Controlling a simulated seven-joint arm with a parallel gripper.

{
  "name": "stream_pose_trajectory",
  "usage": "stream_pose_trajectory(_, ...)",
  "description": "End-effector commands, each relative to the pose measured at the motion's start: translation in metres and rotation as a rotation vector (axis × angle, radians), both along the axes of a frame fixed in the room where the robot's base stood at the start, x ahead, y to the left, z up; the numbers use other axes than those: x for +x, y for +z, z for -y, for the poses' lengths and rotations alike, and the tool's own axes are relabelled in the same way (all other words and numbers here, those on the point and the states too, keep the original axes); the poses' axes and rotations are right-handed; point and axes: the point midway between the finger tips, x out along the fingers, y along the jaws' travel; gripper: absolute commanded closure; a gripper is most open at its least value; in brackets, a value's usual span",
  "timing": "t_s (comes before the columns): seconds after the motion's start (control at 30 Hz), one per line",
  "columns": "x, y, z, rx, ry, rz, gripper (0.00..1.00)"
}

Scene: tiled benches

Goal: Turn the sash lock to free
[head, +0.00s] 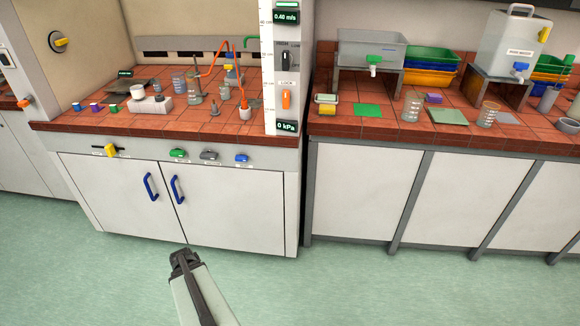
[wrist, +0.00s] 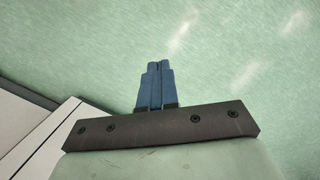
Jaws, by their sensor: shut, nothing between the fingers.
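An orange lever (head: 286,99) stands upright on the white post at the right side of the fume hood; it looks like the sash lock. A small label is just above it, too small to read surely. My gripper (head: 183,258) is low in front of the hood's cupboard doors, well below and left of the lever, and apart from it. In the wrist view its blue fingers (wrist: 159,68) are together, with nothing between them. The lever is not in the wrist view.
A black switch (head: 285,62) sits above the lever, between two dark displays. Blue door handles (head: 151,187) stick out of the cupboard near my gripper. Glassware and an orange hose (head: 207,62) stand on the hood's tiled bench. The green floor (head: 350,285) is clear.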

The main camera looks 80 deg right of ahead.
Motion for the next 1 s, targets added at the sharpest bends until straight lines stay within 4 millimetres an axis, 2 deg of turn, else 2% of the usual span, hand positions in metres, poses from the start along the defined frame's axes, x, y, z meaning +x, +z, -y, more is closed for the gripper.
stream_pose_trajectory(0.03, -0.002, 0.008, 0.021, -0.018, -0.036, 0.016, 1.0)
stream_pose_trajectory(0.27, -0.023, 0.048, 0.1, -0.092, -0.177, 0.077, 1.0)
stream_pose_trajectory(0.47, -0.054, 0.088, 0.17, -0.164, -0.3, 0.13, 1.0)
stream_pose_trajectory(0.77, -0.124, 0.163, 0.266, -0.281, -0.484, 0.203, 1.0)
stream_pose_trajectory(1.0, -0.197, 0.236, 0.331, -0.38, -0.627, 0.259, 1.0)
